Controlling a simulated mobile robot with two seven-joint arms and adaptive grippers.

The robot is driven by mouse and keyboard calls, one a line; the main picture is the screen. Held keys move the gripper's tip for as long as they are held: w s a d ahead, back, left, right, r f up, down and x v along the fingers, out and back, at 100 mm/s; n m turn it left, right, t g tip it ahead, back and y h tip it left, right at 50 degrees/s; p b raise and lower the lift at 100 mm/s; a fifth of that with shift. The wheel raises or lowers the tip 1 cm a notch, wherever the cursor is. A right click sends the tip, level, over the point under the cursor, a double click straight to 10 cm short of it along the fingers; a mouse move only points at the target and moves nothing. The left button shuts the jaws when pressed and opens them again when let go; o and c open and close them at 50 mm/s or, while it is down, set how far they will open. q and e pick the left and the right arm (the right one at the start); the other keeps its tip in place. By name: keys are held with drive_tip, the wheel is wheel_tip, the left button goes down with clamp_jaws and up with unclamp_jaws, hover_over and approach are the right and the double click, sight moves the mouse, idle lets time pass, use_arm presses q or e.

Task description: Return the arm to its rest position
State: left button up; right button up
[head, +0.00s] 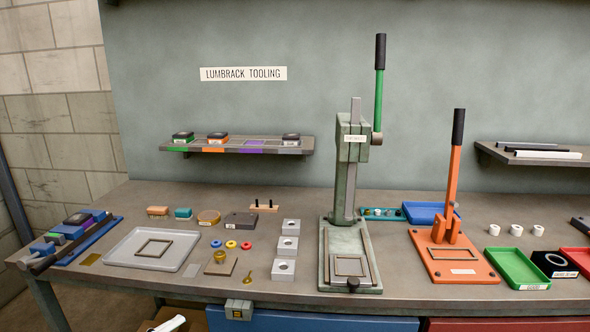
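Neither gripper shows in the head view. A small white and black piece at the bottom edge, left of the middle, looks like part of my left arm; no fingers show on it. The green press (345,215) stands on the bench, and its green lever (379,95) with a black grip points straight up. A square frame (350,267) lies on its base below the raised ram. The orange press (452,252) stands to its right, its orange lever (455,170) up and leaning slightly right.
On the bench (300,222) are a grey tray (190,262) with a frame, a blue fixture (95,240), several small parts, metal blocks (284,270), a green tray (516,268) and a black-and-white-labelled box (555,264). A shelf (215,147) hangs behind. Space above the bench's front is clear.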

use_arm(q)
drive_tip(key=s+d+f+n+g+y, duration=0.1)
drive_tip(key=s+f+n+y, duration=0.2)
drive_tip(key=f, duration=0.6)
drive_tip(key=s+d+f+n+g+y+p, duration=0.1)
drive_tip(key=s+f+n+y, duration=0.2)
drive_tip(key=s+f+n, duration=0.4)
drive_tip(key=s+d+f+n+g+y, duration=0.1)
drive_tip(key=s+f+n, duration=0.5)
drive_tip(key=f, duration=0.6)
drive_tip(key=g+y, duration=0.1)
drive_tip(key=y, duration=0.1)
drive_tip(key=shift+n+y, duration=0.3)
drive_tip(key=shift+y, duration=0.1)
